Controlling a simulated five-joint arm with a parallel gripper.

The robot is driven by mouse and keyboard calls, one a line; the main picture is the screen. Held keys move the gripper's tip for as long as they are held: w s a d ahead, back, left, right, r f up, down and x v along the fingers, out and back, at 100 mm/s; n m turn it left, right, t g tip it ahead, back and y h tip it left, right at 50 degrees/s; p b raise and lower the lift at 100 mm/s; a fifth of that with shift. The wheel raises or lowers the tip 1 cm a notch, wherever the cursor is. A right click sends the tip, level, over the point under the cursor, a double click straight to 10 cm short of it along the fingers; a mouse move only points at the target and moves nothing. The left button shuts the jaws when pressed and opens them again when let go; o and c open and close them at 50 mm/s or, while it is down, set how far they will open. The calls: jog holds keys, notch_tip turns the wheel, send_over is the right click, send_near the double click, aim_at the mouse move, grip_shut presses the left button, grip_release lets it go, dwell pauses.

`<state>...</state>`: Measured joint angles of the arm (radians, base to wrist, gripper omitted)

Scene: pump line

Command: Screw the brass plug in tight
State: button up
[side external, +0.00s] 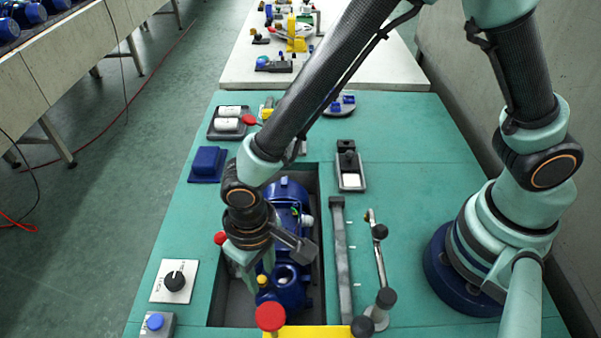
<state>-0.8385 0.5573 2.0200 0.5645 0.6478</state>
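A blue pump (290,290) sits in a dark rectangular recess in the green bench. A round port opening shows on its near part. A small brass-yellow piece (262,280), which looks like the brass plug, is at the left side of the pump's near part. My gripper (257,284) points down at this piece from above, with a pale green finger right beside it. The far finger and the contact are hidden, so I cannot tell whether it grips the piece. How deep the plug sits is too small to tell.
A red knob (270,317) and yellow bar (310,332) stand at the near edge of the recess. A grey bar (341,260) and a lever with black knobs (379,260) lie to the right. A dial plate (174,281) and blue button box (156,324) are left.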

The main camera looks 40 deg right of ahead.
jog(key=shift+r, duration=0.1)
jog(key=shift+r, duration=2.2)
jog(key=n, duration=0.3)
jog(key=r+n, duration=0.1)
jog(key=n, duration=0.2)
jog(key=shift+r+n, duration=0.1)
jog(key=shift+n, duration=0.3)
jog(key=n, duration=0.3)
jog(key=r+n, duration=0.1)
jog(key=n, duration=0.3)
jog(key=shift+r, duration=0.1)
jog(key=shift+f, duration=3.5)
grip_shut()
